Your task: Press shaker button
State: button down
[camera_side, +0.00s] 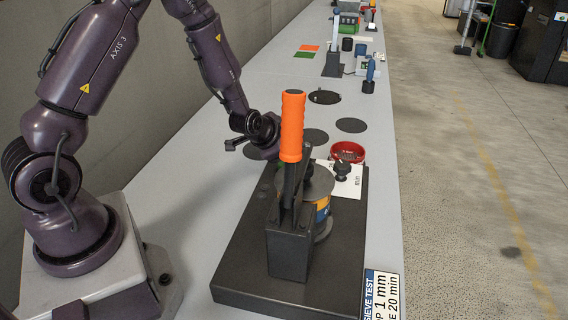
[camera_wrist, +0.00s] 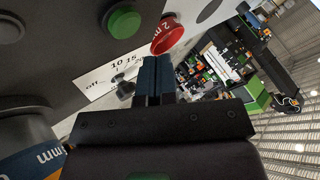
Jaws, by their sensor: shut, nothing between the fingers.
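The shaker is a black base (camera_side: 235,268) with a sieve stack (camera_side: 322,187) and an upright lever with an orange handle (camera_side: 292,125). In the wrist view a round green button (camera_wrist: 123,20) sits on a dark surface, up and left of my fingertips. I cannot make out this button in the side view. My gripper (camera_wrist: 157,64) is shut and empty, apart from the button. In the side view my wrist is behind the orange handle, and the fingers are largely hidden.
A white dial card (camera_wrist: 112,75) with a black knob (camera_wrist: 124,88) lies beside the fingers. A red 2 mm sieve (camera_wrist: 167,35) is close to the fingertips; it also shows in the side view (camera_side: 348,151). A dark round part (camera_wrist: 10,28) is at upper left.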

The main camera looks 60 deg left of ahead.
jog(key=shift+f, duration=0.75)
jog(key=shift+f, duration=0.15)
dwell(1.4)
jog(key=shift+f, duration=0.25)
